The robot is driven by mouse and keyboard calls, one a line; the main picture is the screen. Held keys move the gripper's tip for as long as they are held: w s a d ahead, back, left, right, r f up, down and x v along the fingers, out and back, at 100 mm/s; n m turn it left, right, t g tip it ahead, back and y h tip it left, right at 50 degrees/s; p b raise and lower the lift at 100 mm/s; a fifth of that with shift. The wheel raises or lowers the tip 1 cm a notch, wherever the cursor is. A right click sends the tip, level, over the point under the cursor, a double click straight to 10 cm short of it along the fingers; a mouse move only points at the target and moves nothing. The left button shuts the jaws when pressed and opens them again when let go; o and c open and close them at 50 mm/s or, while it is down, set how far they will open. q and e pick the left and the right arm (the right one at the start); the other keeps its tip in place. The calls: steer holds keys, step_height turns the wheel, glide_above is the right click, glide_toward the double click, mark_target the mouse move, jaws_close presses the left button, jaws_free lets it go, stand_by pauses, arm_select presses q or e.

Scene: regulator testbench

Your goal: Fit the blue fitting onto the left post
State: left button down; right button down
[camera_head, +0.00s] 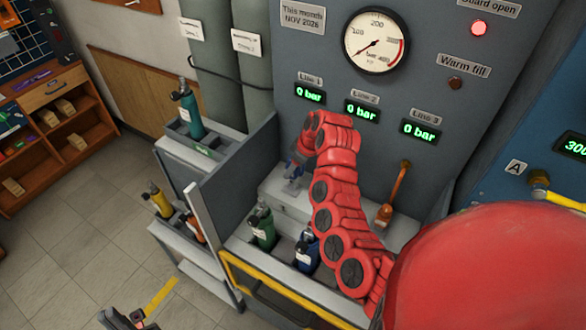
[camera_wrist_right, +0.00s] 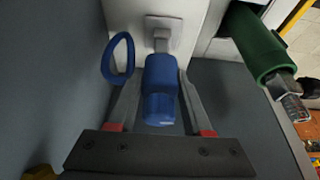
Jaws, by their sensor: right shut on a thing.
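The blue fitting (camera_wrist_right: 160,88) is between the two fingers of my right gripper (camera_wrist_right: 160,112) in the right wrist view. The gripper is shut on it. A blue ring (camera_wrist_right: 118,58) stands beside the fitting. A grey metal piece (camera_wrist_right: 158,35) lies in line with the fitting's far end; I cannot tell if it is the post or part of the fitting, or whether it is seated. In the head view my right gripper (camera_head: 292,170) is low over the grey bench, mostly behind my red arm. My left gripper (camera_head: 134,318) is at the bottom edge, its jaws unclear.
A green bottle (camera_head: 262,226) and a blue bottle (camera_head: 306,250) stand in the front rack. An orange-handled part (camera_head: 394,196) stands on the bench to the right. The gauge panel (camera_head: 290,62) rises behind. A green cylinder (camera_wrist_right: 255,45) is close on the right in the wrist view.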

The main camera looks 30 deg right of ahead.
steer(key=shift+f+b, duration=1.4)
steer(key=shift+f, duration=0.45)
stand_by(0.7)
steer(key=shift+c, duration=1.2)
jaws_free()
steer(key=shift+r, duration=0.15)
steer(key=shift+s+d+r+b, duration=0.15)
steer(key=shift+r+b, duration=0.15)
steer(key=p+v, duration=0.2)
steer(key=v, duration=0.6)
steer(key=shift+p, duration=0.3)
steer(key=p+v, duration=0.8)
steer(key=p, duration=0.1)
steer(key=shift+r, duration=0.3)
